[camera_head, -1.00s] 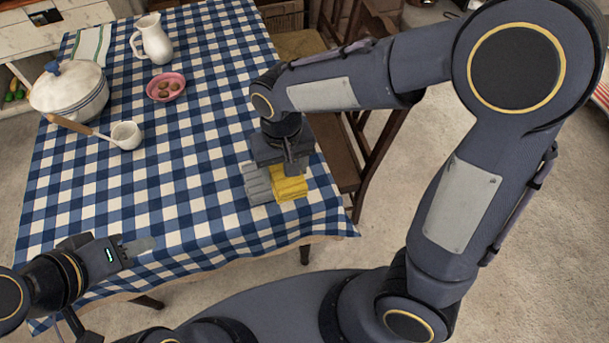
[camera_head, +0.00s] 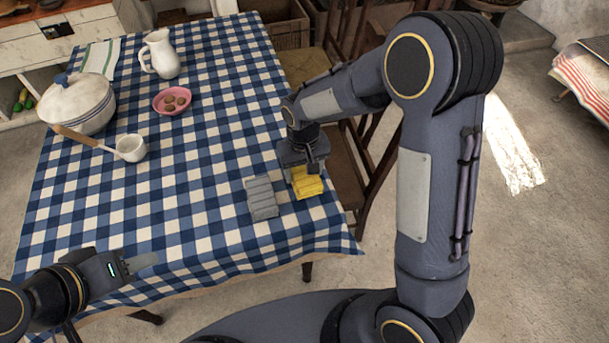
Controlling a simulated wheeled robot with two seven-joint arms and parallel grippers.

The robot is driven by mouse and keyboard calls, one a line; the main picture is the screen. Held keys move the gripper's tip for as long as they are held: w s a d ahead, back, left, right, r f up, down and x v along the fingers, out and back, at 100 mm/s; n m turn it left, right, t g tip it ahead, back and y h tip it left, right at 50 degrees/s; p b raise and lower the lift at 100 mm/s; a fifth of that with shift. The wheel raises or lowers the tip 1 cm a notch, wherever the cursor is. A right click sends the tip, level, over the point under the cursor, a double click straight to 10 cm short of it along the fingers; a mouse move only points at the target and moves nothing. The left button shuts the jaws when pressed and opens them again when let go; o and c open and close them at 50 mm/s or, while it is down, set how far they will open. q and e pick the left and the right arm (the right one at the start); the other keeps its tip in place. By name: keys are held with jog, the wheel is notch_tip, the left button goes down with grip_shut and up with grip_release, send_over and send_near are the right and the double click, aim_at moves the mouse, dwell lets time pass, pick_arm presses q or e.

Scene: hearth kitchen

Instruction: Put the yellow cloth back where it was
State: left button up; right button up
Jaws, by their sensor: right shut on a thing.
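The folded yellow cloth (camera_head: 308,187) is near the right edge of the checked table, under my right gripper (camera_head: 304,172). My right gripper points down and is shut on the yellow cloth. I cannot tell whether the cloth touches the table. A folded grey cloth (camera_head: 262,198) lies on the table just to the left, with a gap between the two. My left gripper (camera_head: 140,263) is over the near left part of the table, away from both cloths. Its fingers are seen edge-on, so its opening is unclear.
The table (camera_head: 215,140) has a blue and white checked cloth. A lidded pot (camera_head: 80,105), a ladle (camera_head: 130,148), a white jug (camera_head: 160,55), a pink bowl (camera_head: 172,101) and a striped towel (camera_head: 103,54) stand or lie farther back. Chairs (camera_head: 350,180) line the right edge. The table's middle is clear.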

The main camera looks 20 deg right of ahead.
aim_at(305, 178)
jog(key=shift+w+d+f, duration=0.1)
jog(key=shift+f, duration=0.85)
jog(key=shift+w+d+f, duration=0.1)
jog(key=shift+f, duration=0.8)
jog(key=shift+f, duration=0.25)
jog(key=o, duration=1)
jog(key=shift+r, duration=0.1)
